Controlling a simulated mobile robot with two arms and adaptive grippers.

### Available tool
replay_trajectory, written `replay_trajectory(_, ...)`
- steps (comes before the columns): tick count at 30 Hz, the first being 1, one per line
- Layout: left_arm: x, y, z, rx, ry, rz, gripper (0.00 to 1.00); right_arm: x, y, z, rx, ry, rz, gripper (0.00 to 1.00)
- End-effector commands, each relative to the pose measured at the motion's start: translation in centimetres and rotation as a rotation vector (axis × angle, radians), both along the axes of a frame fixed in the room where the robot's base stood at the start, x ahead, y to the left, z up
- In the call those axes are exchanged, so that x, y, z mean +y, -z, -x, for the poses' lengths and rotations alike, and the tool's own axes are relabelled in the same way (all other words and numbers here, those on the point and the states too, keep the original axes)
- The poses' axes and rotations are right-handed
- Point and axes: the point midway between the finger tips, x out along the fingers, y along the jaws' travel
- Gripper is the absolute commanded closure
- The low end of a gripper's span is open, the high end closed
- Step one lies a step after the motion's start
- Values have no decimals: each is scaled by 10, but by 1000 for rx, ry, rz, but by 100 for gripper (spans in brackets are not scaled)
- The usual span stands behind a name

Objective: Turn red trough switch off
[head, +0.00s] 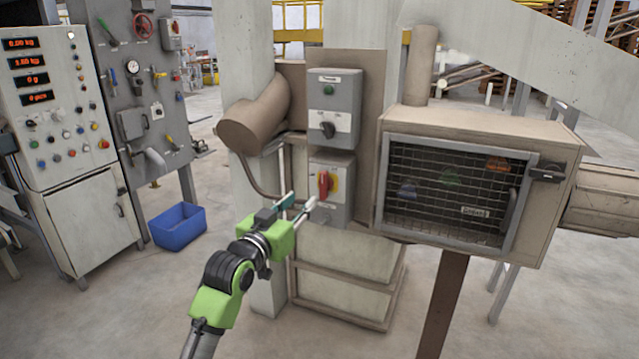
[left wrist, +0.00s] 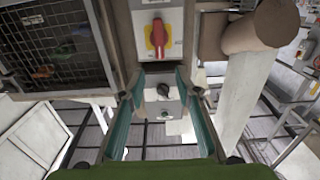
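The red trough switch (head: 323,184) is a red rotary handle on a yellow plate, on the front of the lower grey box (head: 344,212). Its handle stands about upright. It also shows in the left wrist view as a red handle (left wrist: 158,38) near the top, where the picture looks upside down. My left gripper (head: 303,206) is just in front of and below-left of the handle. In the left wrist view its teal fingers (left wrist: 160,75) are spread apart with nothing held between them. The handle appears beyond the fingertips, apart from them. My right gripper is not in view.
An upper grey box (head: 335,101) with a black knob (head: 327,130) is above the switch. A mesh-fronted cabinet (head: 455,195) stands to the right, and a brown pipe (head: 255,118) to the left. A blue bin (head: 178,227) sits on the floor. A control panel (head: 55,95) is farther left.

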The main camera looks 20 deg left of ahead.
Motion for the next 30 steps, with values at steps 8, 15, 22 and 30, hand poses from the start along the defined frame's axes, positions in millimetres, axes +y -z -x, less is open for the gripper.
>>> replay_trajectory(8,0,-1,-52,1,0,1,69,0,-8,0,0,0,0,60)
replay_trajectory(15,0,-1,-92,2,0,0,69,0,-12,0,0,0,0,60)
replay_trajectory(22,-1,0,-115,2,1,0,69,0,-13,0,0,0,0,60)
replay_trajectory(30,-1,1,-122,1,0,0,69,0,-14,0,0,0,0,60)
